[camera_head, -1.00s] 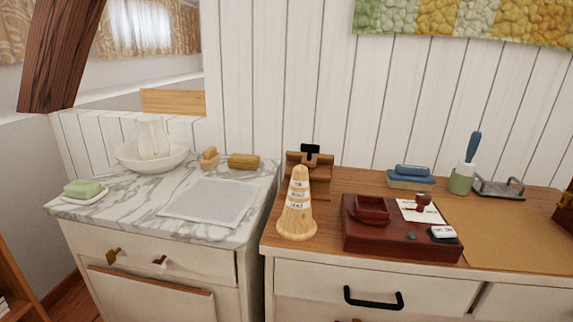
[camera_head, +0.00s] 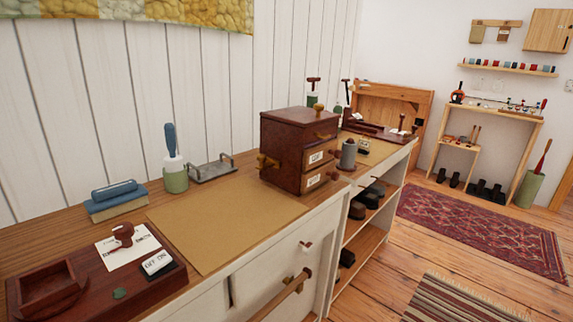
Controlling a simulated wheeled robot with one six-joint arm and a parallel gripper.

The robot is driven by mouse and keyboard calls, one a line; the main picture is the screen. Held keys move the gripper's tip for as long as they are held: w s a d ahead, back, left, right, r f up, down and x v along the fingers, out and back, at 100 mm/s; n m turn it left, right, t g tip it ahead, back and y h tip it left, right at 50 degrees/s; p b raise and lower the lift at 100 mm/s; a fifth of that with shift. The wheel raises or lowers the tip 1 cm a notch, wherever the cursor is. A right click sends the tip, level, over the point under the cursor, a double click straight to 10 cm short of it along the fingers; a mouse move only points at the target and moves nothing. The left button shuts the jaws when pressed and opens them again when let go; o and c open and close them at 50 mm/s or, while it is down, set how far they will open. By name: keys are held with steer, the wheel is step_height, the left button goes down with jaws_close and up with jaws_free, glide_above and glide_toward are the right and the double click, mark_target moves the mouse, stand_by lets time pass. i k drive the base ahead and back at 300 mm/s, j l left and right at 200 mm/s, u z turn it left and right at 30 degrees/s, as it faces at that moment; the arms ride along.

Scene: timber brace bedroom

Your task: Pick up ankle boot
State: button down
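No ankle boot can be told for certain. Dark footwear-like shapes (camera_head: 368,198) sit on the open shelves at the end of the long counter, and another dark shape (camera_head: 346,257) is lower down. More dark shoe-like shapes (camera_head: 487,191) stand at the floor by the far wall, under a wooden shelf unit (camera_head: 489,122). They are too small and dark to tell apart. My gripper is not in view.
The counter (camera_head: 205,268) runs along the left, with a small drawer chest (camera_head: 298,148), a dark red desk tray (camera_head: 85,278) and a brush in a green holder (camera_head: 174,172). Wood floor with a red rug (camera_head: 485,232) and striped rug (camera_head: 462,300) is open at right.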

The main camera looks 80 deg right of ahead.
mark_target(494, 192)
steer(key=z, duration=4.05)
steer(key=i+j, duration=0.1)
steer(key=i, duration=6.05)
